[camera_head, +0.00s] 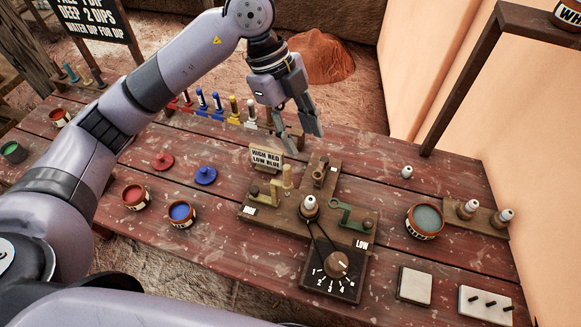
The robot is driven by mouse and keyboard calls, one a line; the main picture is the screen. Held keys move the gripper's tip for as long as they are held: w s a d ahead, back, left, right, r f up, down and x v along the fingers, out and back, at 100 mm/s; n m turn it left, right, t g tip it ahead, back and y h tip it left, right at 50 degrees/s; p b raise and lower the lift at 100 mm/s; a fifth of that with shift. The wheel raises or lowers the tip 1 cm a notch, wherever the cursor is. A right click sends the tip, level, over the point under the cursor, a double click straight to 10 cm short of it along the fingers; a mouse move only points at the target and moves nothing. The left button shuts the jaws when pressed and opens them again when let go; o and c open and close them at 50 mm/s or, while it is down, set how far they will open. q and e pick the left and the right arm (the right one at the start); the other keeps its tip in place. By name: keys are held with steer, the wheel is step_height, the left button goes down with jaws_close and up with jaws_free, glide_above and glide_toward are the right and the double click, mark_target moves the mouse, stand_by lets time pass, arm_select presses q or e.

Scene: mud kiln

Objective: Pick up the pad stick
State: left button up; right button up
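No item is labelled as the pad stick, and I cannot tell for sure which one it is. Several upright sticks with red, blue, yellow and pale handles stand in a row along the table's back edge, among them a yellow one (234,108) and a pale, dark-topped one (251,112). My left gripper (304,140) hangs above the back of the table, right of this row, with its fingers pointing down. Its fingers are apart and nothing shows between them. My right gripper is not in view.
A wooden cross-shaped fixture (283,213) with a dial box (336,265) stands mid-table. A sign (266,158) stands behind it. Red (135,197) and blue (181,213) pots are left; a grey pot (424,221) and knobbed block (487,222) are right. A post frame (462,85) rises at the back right.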

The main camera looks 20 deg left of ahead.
arm_select(q)
steer(key=n+y, duration=0.2)
glide_above(285, 166)
steer(key=w+a, duration=0.1)
steer(key=a, duration=0.1)
steer(key=p+x, duration=0.1)
steer(key=x, duration=0.2)
steer(key=p+x, duration=0.1)
steer(key=x, duration=0.3)
steer(key=p+x, duration=0.2)
steer(key=x, duration=0.1)
steer(key=shift+w+a+f, duration=0.25)
steer(key=shift+f, duration=0.15)
steer(key=p+x, duration=0.3)
steer(key=x, duration=0.1)
steer(key=shift+s+f, duration=0.2)
steer(key=shift+d+f, duration=0.1)
steer(key=shift+f, duration=0.5)
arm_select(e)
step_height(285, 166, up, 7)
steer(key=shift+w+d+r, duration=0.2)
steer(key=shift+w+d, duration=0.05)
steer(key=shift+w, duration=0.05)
arm_select(q)
steer(key=shift+c, duration=0.6)
jaws_close()
